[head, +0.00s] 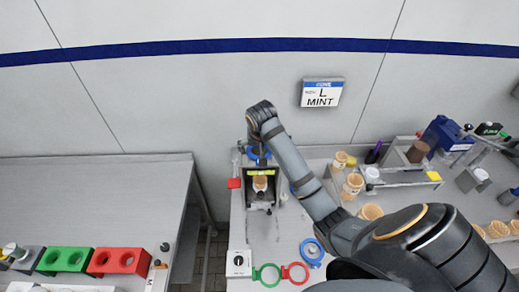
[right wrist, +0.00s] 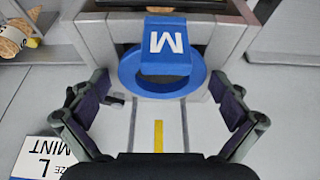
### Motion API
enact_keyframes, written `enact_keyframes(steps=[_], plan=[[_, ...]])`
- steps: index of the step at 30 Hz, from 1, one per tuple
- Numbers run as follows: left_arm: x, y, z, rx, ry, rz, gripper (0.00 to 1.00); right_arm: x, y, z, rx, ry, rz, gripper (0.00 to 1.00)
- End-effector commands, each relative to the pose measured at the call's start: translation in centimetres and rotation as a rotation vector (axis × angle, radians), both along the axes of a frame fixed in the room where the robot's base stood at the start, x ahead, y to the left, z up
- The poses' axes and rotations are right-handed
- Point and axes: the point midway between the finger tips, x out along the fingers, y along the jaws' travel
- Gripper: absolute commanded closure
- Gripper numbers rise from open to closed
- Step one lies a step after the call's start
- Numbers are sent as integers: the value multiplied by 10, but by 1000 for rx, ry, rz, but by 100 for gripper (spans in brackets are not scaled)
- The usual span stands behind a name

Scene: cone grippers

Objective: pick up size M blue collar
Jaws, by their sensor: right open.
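The size M blue collar (right wrist: 188,82) is a blue ring with a raised tab marked with a white M. It sits against a grey frame in the right wrist view, and blue shows below my right gripper in the head view (head: 258,155). My right gripper (right wrist: 158,108) is open, its fingers on either side of the collar, apart from it and a little short of it. In the head view the right gripper (head: 256,142) is at the top of the dispenser stand, mostly hidden by the wrist. My left gripper is out of view.
Below the collar is a stand (head: 262,192) with a cone. Green (head: 266,275) and red (head: 295,273) rings and another blue ring (head: 312,251) lie on the counter (head: 262,235). A wall sign (head: 321,93) reads L MINT. Cones and tubs stand to the right.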

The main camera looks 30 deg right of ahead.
Motion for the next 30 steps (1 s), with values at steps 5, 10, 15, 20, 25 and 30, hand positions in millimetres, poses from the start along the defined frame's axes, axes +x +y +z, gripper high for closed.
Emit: enact_keyframes(steps=[5, 10, 15, 20, 25, 30], plan=[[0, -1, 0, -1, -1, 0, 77, 0, 0, 0, 1, 0, 0, 17], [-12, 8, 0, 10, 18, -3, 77, 0, 0, 0, 1, 0, 0, 40], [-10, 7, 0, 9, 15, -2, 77, 0, 0, 0, 0, 0, 0, 60], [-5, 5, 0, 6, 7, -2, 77, 0, 0, -2, 0, 2, 0, 63], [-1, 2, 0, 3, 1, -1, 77, -1, 0, -3, 1, 5, -1, 63], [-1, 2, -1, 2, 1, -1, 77, 0, -1, -3, 1, 8, 0, 64]])
